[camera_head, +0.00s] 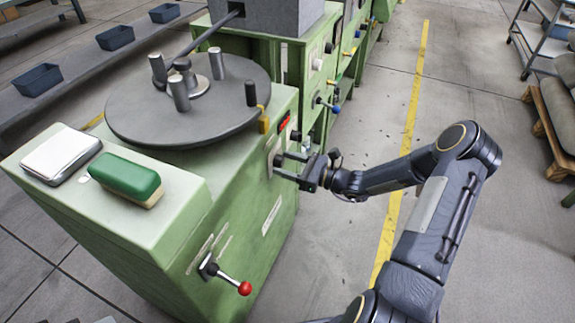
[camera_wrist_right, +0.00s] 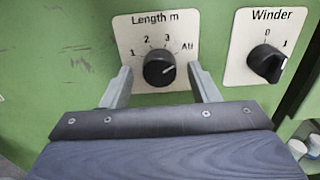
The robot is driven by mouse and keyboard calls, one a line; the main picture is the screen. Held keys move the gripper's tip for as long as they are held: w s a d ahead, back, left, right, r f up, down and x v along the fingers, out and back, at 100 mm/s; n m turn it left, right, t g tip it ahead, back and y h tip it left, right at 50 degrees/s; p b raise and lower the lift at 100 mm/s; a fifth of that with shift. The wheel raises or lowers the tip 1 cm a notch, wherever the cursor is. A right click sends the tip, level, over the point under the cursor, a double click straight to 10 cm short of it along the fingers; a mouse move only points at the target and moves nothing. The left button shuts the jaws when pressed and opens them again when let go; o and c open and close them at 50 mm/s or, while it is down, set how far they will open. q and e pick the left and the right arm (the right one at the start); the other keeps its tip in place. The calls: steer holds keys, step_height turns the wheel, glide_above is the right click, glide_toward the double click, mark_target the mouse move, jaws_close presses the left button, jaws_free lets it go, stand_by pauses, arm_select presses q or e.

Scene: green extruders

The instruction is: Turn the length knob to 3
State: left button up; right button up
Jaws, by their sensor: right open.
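The length knob (camera_wrist_right: 158,69) is a round black dial on a white plate marked "Length m" with 1, 2, 3 and All. Its white pointer line points right and slightly up, roughly toward All and past 3. My right gripper (camera_wrist_right: 160,78) is open and empty, with one finger on each side of the knob; whether they touch it cannot be told. In the head view my right gripper (camera_head: 283,166) is at the side of the green machine (camera_head: 235,245), partly covering the knob's plate. My left gripper is out of view.
The Winder knob (camera_wrist_right: 265,64) is close to the right of the length plate. A red-ended lever (camera_head: 244,288) sticks out lower on the machine. A round grey turntable (camera_head: 150,125) and a green-topped brush (camera_head: 126,177) are on top. The floor to the right is clear around the yellow line (camera_head: 408,140).

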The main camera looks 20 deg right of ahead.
steer(key=c, duration=1)
steer(key=n+b, duration=0.2)
steer(key=n, duration=0.2)
steer(key=shift+f, duration=0.15)
steer(key=shift+n+b, duration=1.15)
steer(key=shift+n, duration=0.75)
steer(key=o, duration=1)
